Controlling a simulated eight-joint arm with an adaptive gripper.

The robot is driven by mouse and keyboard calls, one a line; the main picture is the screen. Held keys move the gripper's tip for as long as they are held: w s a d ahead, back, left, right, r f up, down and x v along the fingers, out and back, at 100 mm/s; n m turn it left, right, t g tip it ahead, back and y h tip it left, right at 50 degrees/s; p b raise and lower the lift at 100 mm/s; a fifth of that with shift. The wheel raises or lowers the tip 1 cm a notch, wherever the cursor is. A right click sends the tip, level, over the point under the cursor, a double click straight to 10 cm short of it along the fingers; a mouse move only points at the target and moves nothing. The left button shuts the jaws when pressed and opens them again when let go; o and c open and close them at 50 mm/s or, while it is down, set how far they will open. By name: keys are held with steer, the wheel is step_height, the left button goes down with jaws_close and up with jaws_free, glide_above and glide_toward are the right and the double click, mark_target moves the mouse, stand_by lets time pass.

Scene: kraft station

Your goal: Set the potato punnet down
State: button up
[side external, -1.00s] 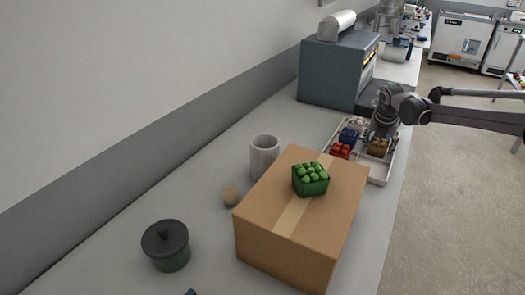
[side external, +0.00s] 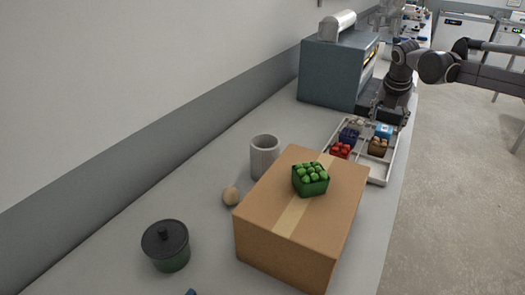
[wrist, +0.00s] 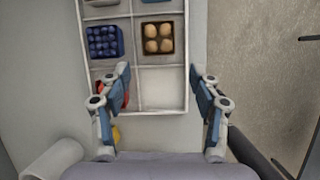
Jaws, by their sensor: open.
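The brown potato punnet (side external: 378,148), with several round tan potatoes in it, sits upright in a compartment of the white divided tray (side external: 379,181). In the wrist view the punnet (wrist: 158,38) is whole and clear of the fingers, in the right column of the tray (wrist: 163,110). My gripper (wrist: 160,70) is open and empty, its two fingers spread wide over the near end of the tray. In the side view my gripper (side external: 386,114) is raised above the tray, apart from the punnet.
The tray also holds a dark blue punnet (side external: 348,135), a red one (side external: 341,151) and a light blue item (side external: 384,130). An empty compartment (wrist: 162,88) is nearest me. A cardboard box (side external: 285,238) carrying a green punnet (side external: 311,180) stands before the tray. A grey oven (side external: 330,72) is behind.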

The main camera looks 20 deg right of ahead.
steer(key=s+a+r+m+t+y, duration=0.1)
steer(key=s+r+m, duration=0.1)
steer(key=s+m, duration=0.6)
steer(key=s+a+r+m+t+y, duration=0.1)
steer(key=s+a+r+m, duration=0.15)
steer(key=s+m, duration=0.45)
steer(key=s+f+m, duration=0.2)
steer(key=s+m, duration=0.1)
steer(key=s, duration=0.2)
steer(key=s+a+f+m+t, duration=0.1)
steer(key=s+f+m, duration=0.2)
steer(key=s, duration=0.3)
steer(key=s+a+f+m+y, duration=0.1)
steer(key=s+f+m, duration=0.1)
steer(key=s+m, duration=0.3)
steer(key=shift+s+f+t, duration=0.3)
steer(key=shift+s+t, duration=0.1)
steer(key=shift+s, duration=0.3)
